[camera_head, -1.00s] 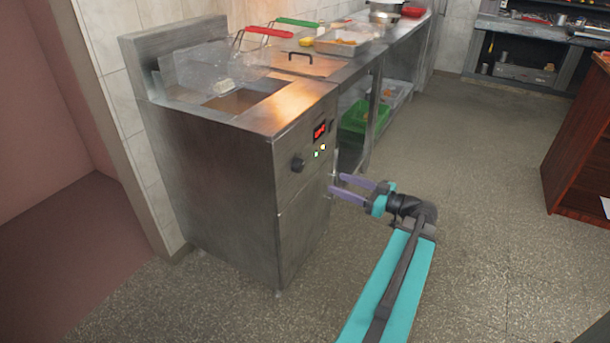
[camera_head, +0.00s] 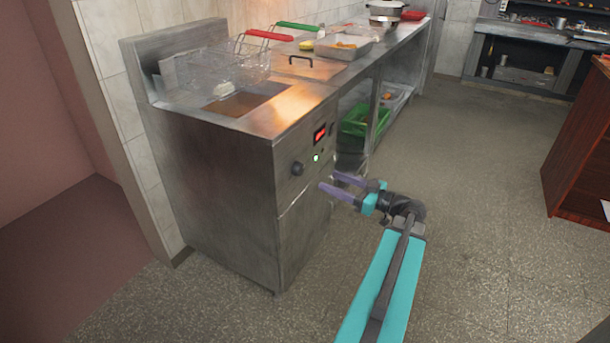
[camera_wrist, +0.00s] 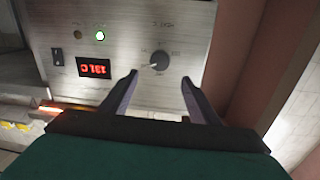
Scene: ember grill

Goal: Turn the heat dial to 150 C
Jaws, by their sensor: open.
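The heat dial (camera_head: 297,168) is a dark round knob on the front panel of the steel fryer (camera_head: 225,190). In the wrist view the dial (camera_wrist: 160,60) appears upside down, ahead of and between my fingertips. The red display (camera_head: 320,134) reads about 131 C in the wrist view (camera_wrist: 94,68). My gripper (camera_head: 328,182) is open and empty, with its two purple fingers pointing at the panel. In the wrist view my gripper (camera_wrist: 159,76) has a finger on each side of the dial, apart from it.
A green crate (camera_head: 355,120) stands on the lower shelf beyond. A brown cabinet (camera_head: 580,150) is at the right. Open floor surrounds my arm.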

